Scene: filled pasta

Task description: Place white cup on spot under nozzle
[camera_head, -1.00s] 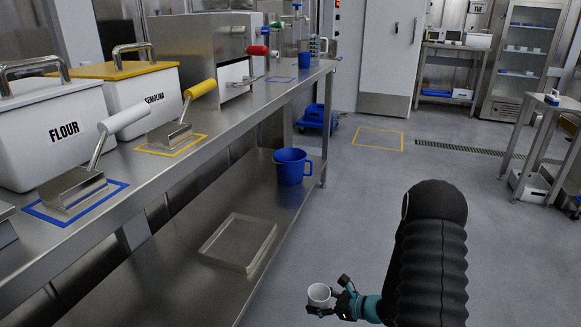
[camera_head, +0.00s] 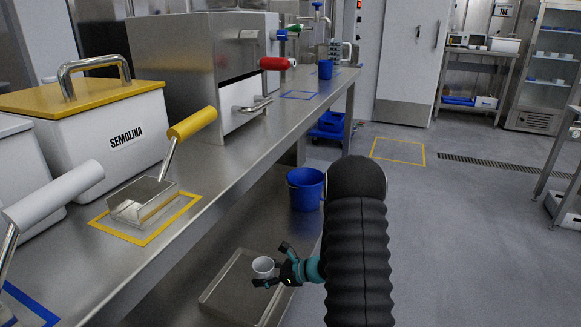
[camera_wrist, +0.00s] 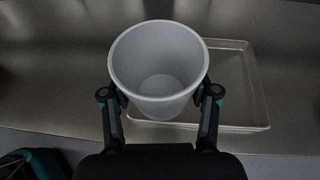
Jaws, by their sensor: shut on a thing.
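The white cup (camera_head: 264,266) is held upright between the fingers of my gripper (camera_head: 276,265), low in the head view. In the wrist view the cup (camera_wrist: 158,68) is seen from above and is empty, with my gripper's (camera_wrist: 160,100) fingers pressed on both its sides. The cup shows in front of the lower shelf with its metal tray. Taps with blue, green and red handles (camera_head: 278,63) stick out from the metal machine above the counter. I cannot tell which spot is the one under the nozzle.
A metal tray (camera_head: 222,296) lies on the lower shelf, with a blue bucket (camera_head: 305,188) farther along. On the counter stand a semolina bin (camera_head: 90,115) and a scoop with a yellow handle (camera_head: 190,124). The floor to the right is open.

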